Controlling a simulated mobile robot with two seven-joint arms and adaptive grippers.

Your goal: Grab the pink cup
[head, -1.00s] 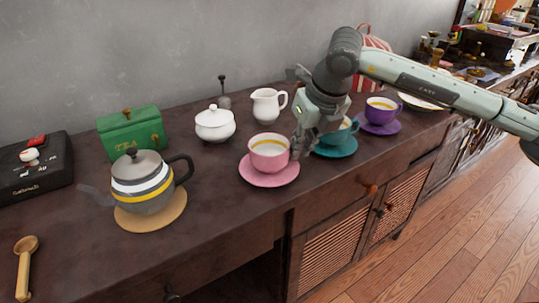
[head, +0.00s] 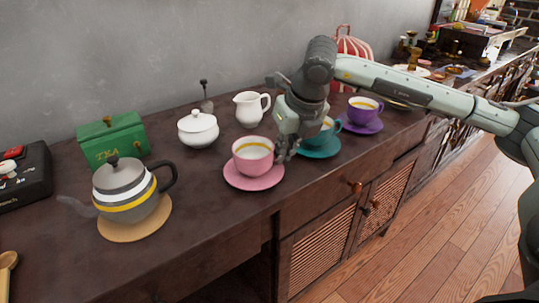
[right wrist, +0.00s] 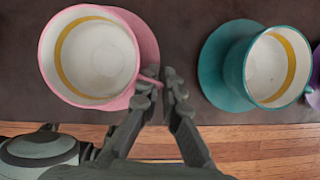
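The pink cup (head: 253,158), with a yellow band inside, stands upright on its pink saucer (head: 240,182) near the front of the counter. In the right wrist view the cup (right wrist: 47,50) is at the upper left, its handle pointing right. My right gripper (head: 284,150) is low at the cup's right side. In the right wrist view its two fingers (right wrist: 165,86) are close together at the handle and look shut on it; the fingertips partly hide the handle. The cup still rests on the saucer. My left gripper is not in view.
A teal cup on a teal saucer (head: 318,154) stands close right of my gripper, with a purple cup (head: 365,108) beyond. A white pitcher (head: 248,110), white sugar bowl (head: 197,128), grey teapot (head: 125,190) and green tea box (head: 112,138) stand behind or left.

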